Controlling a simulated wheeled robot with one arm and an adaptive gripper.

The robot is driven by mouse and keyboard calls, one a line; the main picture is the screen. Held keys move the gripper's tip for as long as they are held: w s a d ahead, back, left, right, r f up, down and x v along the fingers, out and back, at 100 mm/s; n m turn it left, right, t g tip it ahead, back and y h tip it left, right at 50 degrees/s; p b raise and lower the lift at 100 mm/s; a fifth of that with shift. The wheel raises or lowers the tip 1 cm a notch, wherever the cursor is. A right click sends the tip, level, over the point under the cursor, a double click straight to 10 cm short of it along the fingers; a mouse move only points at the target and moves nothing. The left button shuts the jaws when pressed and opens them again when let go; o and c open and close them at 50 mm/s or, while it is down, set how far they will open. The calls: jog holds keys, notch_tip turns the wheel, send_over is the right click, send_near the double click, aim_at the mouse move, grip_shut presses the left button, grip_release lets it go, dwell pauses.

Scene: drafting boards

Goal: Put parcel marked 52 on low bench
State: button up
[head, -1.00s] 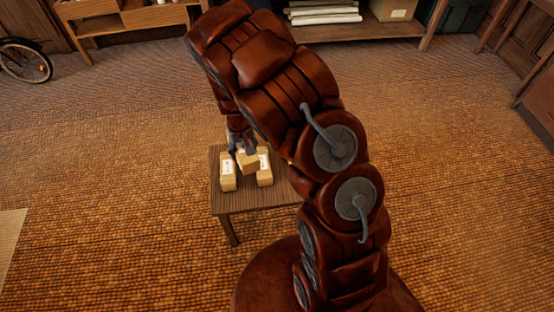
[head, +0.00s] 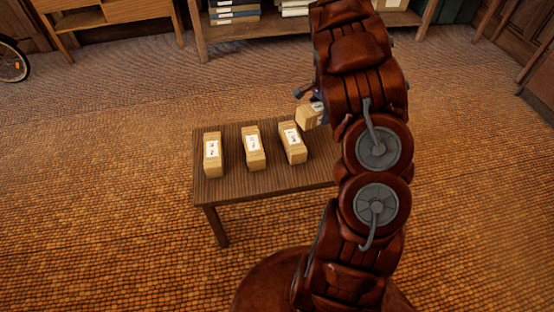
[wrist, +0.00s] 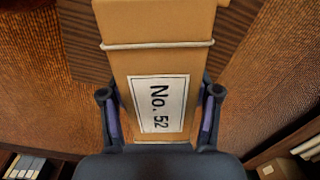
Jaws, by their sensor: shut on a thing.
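The parcel marked 52 (wrist: 160,62) is a tan box with a string around it and a white label reading "No. 52". My gripper (wrist: 161,94) is shut on it, one finger on each side, in the wrist view. In the head view the held parcel (head: 309,117) shows beside my arm, over the far right part of a low brown wooden table (head: 270,181); my arm hides part of that table. I cannot tell for sure whether this table is the low bench.
Three similar parcels stand apart in a row on the table: left (head: 212,155), middle (head: 252,148) and right (head: 292,143). Their labels are too small to read. A shelf (head: 265,29) with stacked items and a wooden cabinet (head: 135,10) stand at the back. The floor between is clear.

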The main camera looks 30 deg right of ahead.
jog(key=d+m, duration=0.1)
jog(key=s+d+f+m+b, duration=0.1)
jog(key=d, duration=0.1)
jog(key=s+d+b, duration=0.1)
jog(key=d, duration=0.1)
jog(key=shift+s+f+m, duration=0.25)
jog(key=shift+f+m, duration=0.15)
jog(key=shift+s+d, duration=0.15)
jog(key=shift+d, duration=0.15)
jog(key=shift+f, duration=0.3)
jog(key=shift+f+b, duration=0.7)
jog(key=shift+f, duration=3.9)
jog(key=shift+f, duration=0.15)
jog(key=o, duration=1.5)
jog(key=shift+o, duration=0.2)
